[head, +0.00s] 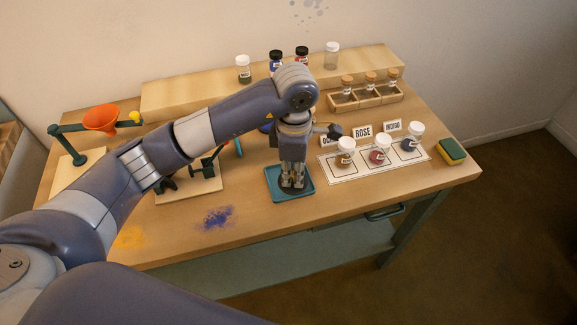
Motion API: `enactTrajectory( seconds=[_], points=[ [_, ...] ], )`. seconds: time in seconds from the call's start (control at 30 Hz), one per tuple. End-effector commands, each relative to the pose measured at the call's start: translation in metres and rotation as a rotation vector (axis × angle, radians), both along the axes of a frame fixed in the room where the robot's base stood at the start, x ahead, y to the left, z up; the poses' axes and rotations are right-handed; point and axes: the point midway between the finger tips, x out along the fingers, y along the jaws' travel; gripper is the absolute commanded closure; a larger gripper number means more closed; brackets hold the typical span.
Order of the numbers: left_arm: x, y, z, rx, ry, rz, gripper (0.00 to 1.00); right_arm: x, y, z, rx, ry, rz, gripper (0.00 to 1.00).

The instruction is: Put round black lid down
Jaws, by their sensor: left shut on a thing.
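My left gripper (292,180) points straight down over the small teal tray (273,196) near the front middle of the table. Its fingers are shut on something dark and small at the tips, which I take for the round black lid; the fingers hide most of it. I cannot tell whether it touches the tray floor. My right gripper is not in view.
A green and yellow sponge (452,151) lies at the right edge. Blue powder (217,216) lies left of the tray.

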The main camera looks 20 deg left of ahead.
Motion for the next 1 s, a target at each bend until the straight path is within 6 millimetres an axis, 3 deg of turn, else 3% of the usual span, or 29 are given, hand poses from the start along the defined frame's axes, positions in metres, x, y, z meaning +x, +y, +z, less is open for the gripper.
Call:
enactTrajectory(
  seconds=[0.1, 0.27, 0.6, 0.93, 0.97, 1.0],
  points=[
    [0.018, 0.012, 0.0, 0.0, 0.002, 0.002, 1.0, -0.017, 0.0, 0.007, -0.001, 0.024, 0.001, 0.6],
    [0.027, 0.019, -0.003, 0.0, 0.002, -0.001, 1.0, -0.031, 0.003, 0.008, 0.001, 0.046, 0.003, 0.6],
    [0.028, 0.019, -0.037, -0.001, 0.002, -0.001, 1.0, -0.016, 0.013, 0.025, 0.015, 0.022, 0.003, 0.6],
    [0.028, 0.019, -0.043, 0.0, 0.0, -0.002, 1.0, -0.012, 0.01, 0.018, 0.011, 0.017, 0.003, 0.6],
    [0.028, 0.019, -0.043, 0.0, 0.0, -0.002, 0.81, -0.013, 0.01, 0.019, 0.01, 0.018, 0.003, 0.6],
    [0.028, 0.019, -0.042, 0.0, 0.0, -0.002, 0.72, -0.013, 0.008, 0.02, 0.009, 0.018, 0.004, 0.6]
  ],
)
